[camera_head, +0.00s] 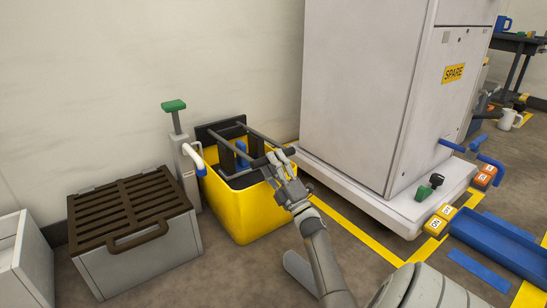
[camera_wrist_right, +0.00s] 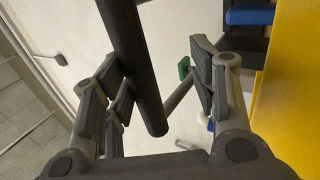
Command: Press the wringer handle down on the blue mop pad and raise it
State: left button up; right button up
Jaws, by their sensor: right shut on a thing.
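The yellow wringer bucket (camera_head: 240,210) stands on the floor at the picture's middle left in the head view. The dark wringer handle (camera_head: 262,137) has two bars running forward from the back plate over the bucket. My right gripper (camera_head: 277,163) is at the handle's front end, above the bucket's right rim, and is shut on it. In the right wrist view the dark round handle bar (camera_wrist_right: 137,70) passes between the fingers. The blue mop pad (camera_head: 242,152) is inside the bucket under the handle, partly hidden by the bars. My left gripper is not in view.
A grey crate with a brown slatted lid (camera_head: 135,210) stands left of the bucket. A green-topped post (camera_head: 175,107) is behind it. A large white cabinet marked SPARE (camera_head: 370,90) stands close on the right. Blue trays (camera_head: 500,245) lie at the lower right.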

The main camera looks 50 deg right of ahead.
notch_tip(320, 180, up, 10)
dwell(0.4)
